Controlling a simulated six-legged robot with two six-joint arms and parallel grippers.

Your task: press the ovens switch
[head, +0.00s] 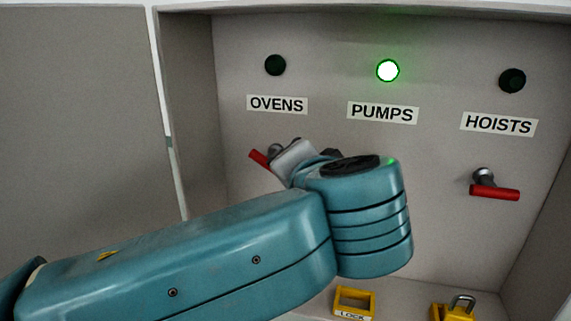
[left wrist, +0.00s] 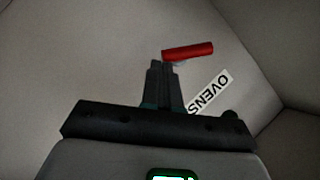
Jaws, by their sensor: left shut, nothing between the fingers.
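The ovens switch has a red lever (head: 259,158) below the OVENS label (head: 277,105), partly covered by my left wrist in the head view. The lamp (head: 275,65) above that label is dark. In the left wrist view the red lever (left wrist: 190,50) lies just beyond the fingertips, near its left end. My left gripper (left wrist: 163,64) is shut and empty, its tips close to the lever. I cannot tell whether they touch. In the head view its fingers are hidden behind the wrist. My right gripper is not in view.
The PUMPS lamp (head: 388,71) glows green; its switch is hidden behind my arm. The HOISTS lamp (head: 512,81) is dark above a red lever (head: 494,192). A yellow lock piece (head: 354,292) and a yellow padlock (head: 453,312) are at the cabinet bottom. Walls enclose the panel.

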